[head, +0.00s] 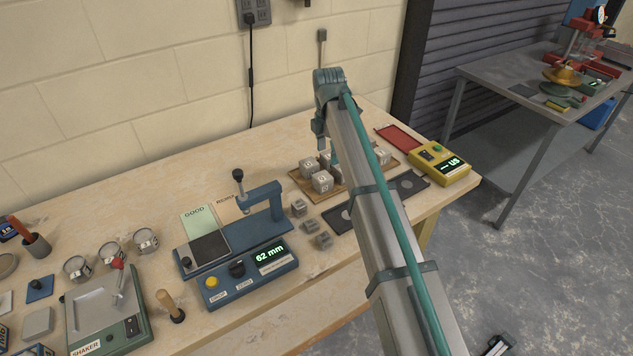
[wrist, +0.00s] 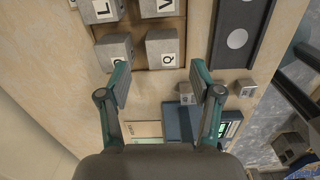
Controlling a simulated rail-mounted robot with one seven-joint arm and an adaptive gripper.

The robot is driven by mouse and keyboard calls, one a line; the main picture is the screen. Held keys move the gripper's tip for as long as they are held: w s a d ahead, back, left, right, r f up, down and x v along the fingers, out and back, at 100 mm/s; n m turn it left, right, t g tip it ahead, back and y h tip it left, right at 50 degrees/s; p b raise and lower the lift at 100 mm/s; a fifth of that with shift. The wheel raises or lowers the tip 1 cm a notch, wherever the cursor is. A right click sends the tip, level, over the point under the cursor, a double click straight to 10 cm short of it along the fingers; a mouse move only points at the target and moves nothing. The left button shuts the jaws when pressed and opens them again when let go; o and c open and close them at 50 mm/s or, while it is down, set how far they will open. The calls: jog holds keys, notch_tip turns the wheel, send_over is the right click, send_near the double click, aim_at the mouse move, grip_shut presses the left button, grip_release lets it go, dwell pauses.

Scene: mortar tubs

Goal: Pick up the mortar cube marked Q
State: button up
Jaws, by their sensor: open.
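The mortar cube marked Q (wrist: 162,48) is a grey block with a black Q on a white label, at the near edge of a wooden tray (wrist: 134,25) in the wrist view. My gripper (wrist: 160,74) is open and empty, its two fingers apart with the Q cube just ahead of the gap between them. A cube (wrist: 113,50) stands left of Q, its mark not readable. The cubes marked L (wrist: 100,9) and V (wrist: 159,7) stand farther up. In the head view my gripper (head: 327,152) hangs over the cubes (head: 322,181); my arm hides part of the tray.
A black plate with round discs (wrist: 234,40) lies right of the tray. Small grey blocks (head: 299,207) lie on the bench before it. A blue gauge showing 62 mm (head: 248,270) stands left; a yellow meter (head: 441,162) and red tray (head: 400,137) are to the right.

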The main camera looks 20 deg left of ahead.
aim_at(323, 176)
jog(key=shift+s+a+r, duration=0.1)
jog(key=shift+s+a, duration=0.4)
jog(key=shift+s, duration=0.05)
jog(key=shift+s+f+n, duration=0.15)
jog(key=shift+f+n, duration=0.15)
notch_tip(323, 176, down, 5)
jog(key=shift+r+p, duration=0.1)
jog(key=shift+p, duration=0.5)
jog(key=shift+s+f+p, duration=0.1)
jog(key=shift+f+p, duration=0.9)
jog(key=shift+f, duration=1.6)
jog(key=c, duration=1.1)
jog(key=shift+c, duration=0.2)
jog(key=shift+r, duration=0.2)
